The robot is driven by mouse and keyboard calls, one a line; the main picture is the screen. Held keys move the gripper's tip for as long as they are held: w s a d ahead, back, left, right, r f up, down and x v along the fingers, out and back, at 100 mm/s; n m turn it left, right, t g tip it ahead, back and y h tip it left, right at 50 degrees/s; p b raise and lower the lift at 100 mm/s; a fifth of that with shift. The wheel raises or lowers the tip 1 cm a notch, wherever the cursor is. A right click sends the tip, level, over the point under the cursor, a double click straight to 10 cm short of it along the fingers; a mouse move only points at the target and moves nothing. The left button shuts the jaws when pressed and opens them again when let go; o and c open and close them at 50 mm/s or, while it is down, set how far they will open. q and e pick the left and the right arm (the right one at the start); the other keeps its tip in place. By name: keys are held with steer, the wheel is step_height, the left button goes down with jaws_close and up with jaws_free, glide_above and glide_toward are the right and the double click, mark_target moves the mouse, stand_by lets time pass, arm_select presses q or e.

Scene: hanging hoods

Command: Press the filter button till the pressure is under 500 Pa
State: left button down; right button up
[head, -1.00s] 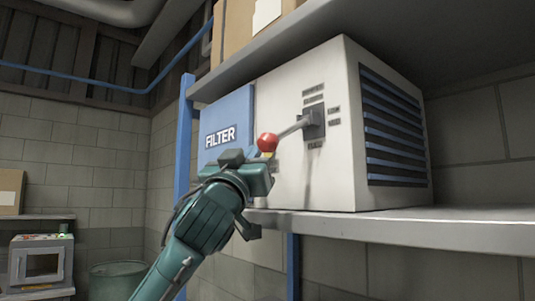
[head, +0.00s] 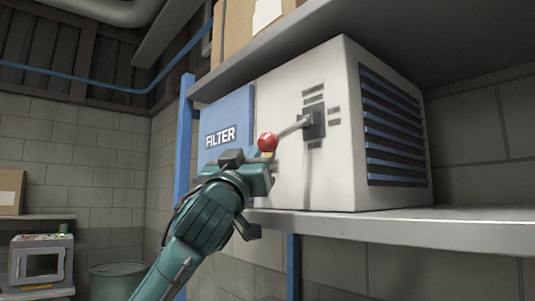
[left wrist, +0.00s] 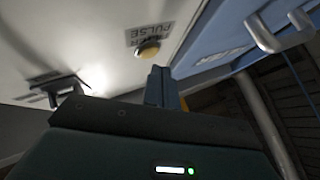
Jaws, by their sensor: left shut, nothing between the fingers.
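A yellow button (left wrist: 148,50) sits on the pale panel in the left wrist view, under a label (left wrist: 150,32) that reads PULSE, its other line hard to read. My left gripper (left wrist: 160,85) is shut and empty, its fingertips just short of the button in that view; I cannot tell if they touch it. In the head view my left gripper (head: 250,168) is in front of the white filter unit (head: 285,185), beside its blue FILTER panel (head: 228,115), and largely hides the button. No pressure reading is visible. My right gripper is out of view.
A lever with a red knob (head: 267,142) sticks out of the unit just above my left gripper. The unit stands on a grey shelf (head: 400,228) with a blue post (head: 185,130) at left. Another shelf with a cardboard box (head: 232,35) is above.

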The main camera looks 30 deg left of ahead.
arm_select(q)
steer(key=shift+w, duration=0.1)
steer(key=shift+w+d, duration=0.15)
steer(key=shift+w, duration=0.2)
steer(key=shift+w+d, duration=0.15)
steer(key=shift+w, duration=0.2)
stand_by(0.8)
steer(key=shift+s, duration=0.1)
steer(key=shift+s+a, duration=0.3)
steer(key=shift+s, duration=0.35)
steer(key=shift+s+a+b, duration=0.3)
steer(key=shift+s, duration=0.45)
steer(key=shift+s+a+b, duration=0.25)
steer(key=shift+s+a, duration=0.1)
steer(key=shift+s, duration=0.45)
steer(key=shift+s+a+b, duration=0.3)
steer(key=shift+s, duration=0.45)
